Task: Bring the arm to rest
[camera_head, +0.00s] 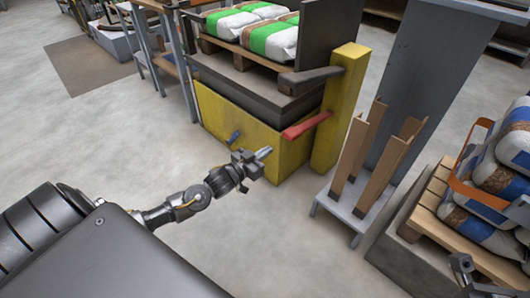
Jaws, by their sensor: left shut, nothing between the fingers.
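My left gripper (262,154) is stretched out forward in the middle of the head view, shut and empty. It shows in front of the yellow machine base (236,130), close to a red lever (305,126) at its upper right; I cannot tell the exact gap.
Green-and-white bags (270,38) lie on a pallet on the yellow machine. A rack with brown uprights (344,208) stands to its right. More bags (485,225) sit on a wooden pallet (436,190) at far right. Grey floor (120,150) is clear at left.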

